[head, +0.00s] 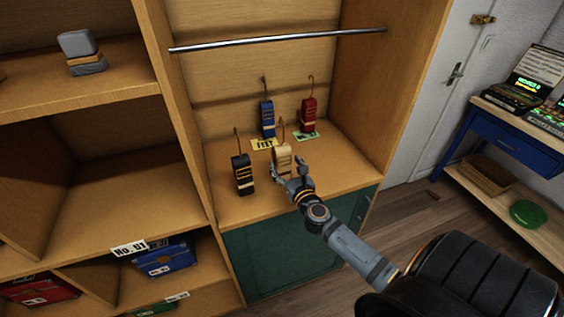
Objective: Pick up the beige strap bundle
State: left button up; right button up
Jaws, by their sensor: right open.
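The beige strap bundle (282,155) stands upright on the wooden compartment floor, with a thin hook rising from its top. My right gripper (288,175) is open just in front of its lower part, whose base it partly hides. I cannot tell whether the fingers touch the bundle. My left gripper is not in the head view.
A black bundle (243,175) stands close by on the left. A blue bundle (266,119) and a red bundle (308,114) stand behind, near a yellow tag (264,144) and a green tag (307,136). A metal rail (280,39) crosses above. Side walls bound the compartment.

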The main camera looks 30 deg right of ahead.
aim_at(284, 162)
jog(key=x, duration=0.3)
jog(key=shift+w+a, duration=0.1)
jog(key=shift+w, duration=0.3)
jog(key=shift+s+r, duration=0.1)
jog(key=shift+s, duration=0.1)
jog(key=c, duration=0.4)
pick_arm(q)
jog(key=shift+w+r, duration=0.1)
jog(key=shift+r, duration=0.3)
pick_arm(e)
jog(key=shift+w, duration=0.1)
jog(key=c, duration=1)
